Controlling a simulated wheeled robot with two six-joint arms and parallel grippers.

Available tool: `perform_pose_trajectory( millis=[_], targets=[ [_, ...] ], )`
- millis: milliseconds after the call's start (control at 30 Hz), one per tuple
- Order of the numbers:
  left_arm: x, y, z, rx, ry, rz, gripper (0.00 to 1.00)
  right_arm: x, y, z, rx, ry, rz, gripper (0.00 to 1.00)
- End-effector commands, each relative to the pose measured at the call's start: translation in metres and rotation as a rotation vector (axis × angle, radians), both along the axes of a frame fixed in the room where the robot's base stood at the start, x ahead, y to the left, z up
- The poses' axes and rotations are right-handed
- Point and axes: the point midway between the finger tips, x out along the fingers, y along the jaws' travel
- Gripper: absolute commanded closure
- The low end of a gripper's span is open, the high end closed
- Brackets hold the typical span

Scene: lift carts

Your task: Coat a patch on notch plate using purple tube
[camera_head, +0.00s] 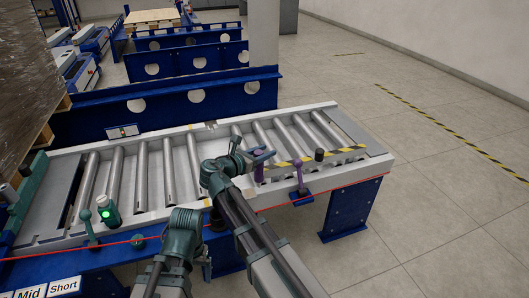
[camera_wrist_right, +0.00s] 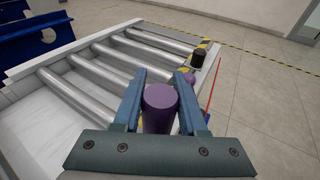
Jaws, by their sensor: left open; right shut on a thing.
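The purple tube (camera_wrist_right: 160,108) stands between the two fingers of my right gripper (camera_wrist_right: 157,90), which is shut on it. In the head view, my right gripper (camera_head: 263,158) holds the tube (camera_head: 258,174) over the right part of the roller conveyor. Only a short length of the tube shows there. A small light plate (camera_head: 123,131) lies on the blue beam behind the conveyor; I cannot tell whether it is the notch plate. My left arm shows at the bottom of the head view, but its fingertips are out of sight.
The roller conveyor (camera_head: 155,215) fills the middle. A purple-knobbed lever (camera_head: 299,175) and a black cylinder (camera_head: 319,155) stand at its right end, close to the tube. The floor on the right is clear.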

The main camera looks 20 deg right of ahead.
Motion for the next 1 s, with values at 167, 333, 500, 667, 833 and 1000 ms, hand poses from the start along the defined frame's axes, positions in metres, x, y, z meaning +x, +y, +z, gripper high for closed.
perform_pose_trajectory(
  millis=[167, 333, 500, 667, 833, 1000],
  targets=[
    [0.000, 0.000, 0.000, 0.000, 0.000, 0.000, 0.13, 0.000, 0.000, 0.000, -0.001, -0.001, 0.000, 1.00],
    [0.000, 0.000, -0.002, 0.000, 0.000, 0.000, 0.13, 0.000, 0.000, -0.002, 0.000, 0.000, 0.000, 1.00],
    [0.000, 0.000, -0.006, 0.000, 0.000, 0.000, 0.13, 0.000, 0.000, -0.006, -0.001, -0.001, 0.000, 1.00],
    [0.000, 0.000, -0.009, 0.000, 0.000, 0.000, 0.13, 0.000, 0.000, -0.009, -0.001, -0.001, 0.000, 1.00],
    [0.000, 0.000, -0.012, 0.000, 0.000, 0.000, 0.13, 0.000, 0.000, -0.012, 0.000, 0.000, 0.000, 1.00],
    [0.000, 0.000, -0.015, 0.000, 0.000, 0.000, 0.13, 0.000, 0.000, -0.015, -0.001, -0.001, 0.000, 1.00]
  ],
)
